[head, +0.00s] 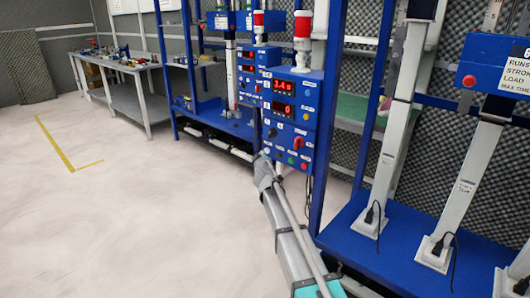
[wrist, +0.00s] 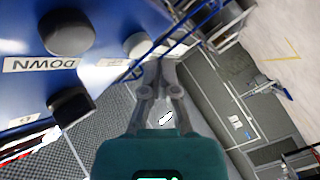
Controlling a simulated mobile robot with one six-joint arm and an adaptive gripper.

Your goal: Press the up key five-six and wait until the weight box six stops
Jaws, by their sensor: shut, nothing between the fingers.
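A blue control box (head: 292,120) with red lit displays, a red knob and several small buttons is fixed to a blue frame. Its upper display seems to read 3.4 and its lower one 0. My gripper (head: 266,166) is at the box's lower left edge. In the wrist view my gripper (wrist: 158,66) is shut and empty, its tips close to a pale round key (wrist: 138,45); I cannot tell whether they touch. A black key (wrist: 67,32) is beside an upside-down DOWN label (wrist: 39,64). Another black key (wrist: 70,105) is below. I cannot make out which key is five-six or which is weight box six.
A similar blue box (head: 247,75) stands behind to the left. A grey workbench (head: 130,85) with small items is at the back left. Actuator columns (head: 465,190) stand on a blue base at right. The pale floor (head: 120,220) at left is clear.

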